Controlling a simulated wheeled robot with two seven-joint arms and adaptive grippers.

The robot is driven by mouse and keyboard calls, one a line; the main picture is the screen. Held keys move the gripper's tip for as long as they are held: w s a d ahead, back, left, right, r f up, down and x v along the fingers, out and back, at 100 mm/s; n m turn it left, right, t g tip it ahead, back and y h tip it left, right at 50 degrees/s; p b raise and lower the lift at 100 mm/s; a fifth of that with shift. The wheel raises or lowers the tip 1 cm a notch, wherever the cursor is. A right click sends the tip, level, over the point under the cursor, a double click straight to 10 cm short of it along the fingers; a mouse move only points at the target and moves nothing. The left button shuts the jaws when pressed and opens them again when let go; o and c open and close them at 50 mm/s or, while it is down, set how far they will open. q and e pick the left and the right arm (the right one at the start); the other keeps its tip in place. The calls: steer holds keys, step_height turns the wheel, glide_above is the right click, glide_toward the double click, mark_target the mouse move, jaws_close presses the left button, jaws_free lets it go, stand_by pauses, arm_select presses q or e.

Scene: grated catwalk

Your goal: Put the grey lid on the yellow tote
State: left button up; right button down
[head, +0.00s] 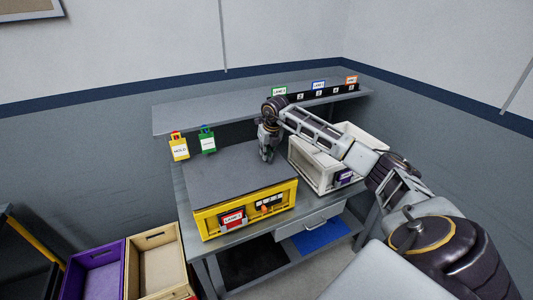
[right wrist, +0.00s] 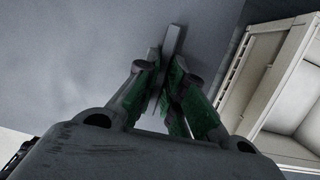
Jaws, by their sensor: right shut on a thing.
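The yellow tote (head: 202,226) stands on the grey workbench, with a red and white label and a dark slot on its front. The grey lid (head: 225,175) covers its top, and its front edge lines up closely with the tote's front rim. I cannot tell whether it is fully seated all round. My right gripper (head: 267,156) is over the lid's right back part, pointing down. In the right wrist view the right gripper (right wrist: 168,85) is shut on the lid's thin upright handle (right wrist: 174,42), and the lid (right wrist: 80,55) fills the background. My left gripper is out of view.
A white tote (head: 312,168) stands close on the right of the yellow one. A shelf (head: 235,108) with lane signs runs behind. Yellow and green tags (head: 179,147) hang at its left. Purple (head: 92,272) and tan bins (head: 158,265) stand at lower left.

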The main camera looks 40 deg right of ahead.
steer(key=shift+b+x, duration=0.75)
steer(key=shift+x, duration=0.05)
stand_by(4.5)
steer(key=shift+s, duration=0.15)
steer(key=c, duration=1.4)
jaws_free()
steer(key=shift+c, duration=0.2)
steer(key=o, duration=0.4)
steer(key=shift+f, duration=0.15)
steer(key=shift+w+r+p+v, duration=0.1)
steer(key=shift+w+p+v, duration=0.2)
steer(key=shift+p+v, duration=0.6)
steer(key=shift+w+r+p+v, duration=0.1)
steer(key=shift+w+p+v, duration=0.25)
steer(key=shift+v, duration=1.05)
steer(key=shift+w+p+v, duration=0.2)
steer(key=shift+p+v, duration=0.5)
steer(key=shift+v, duration=0.45)
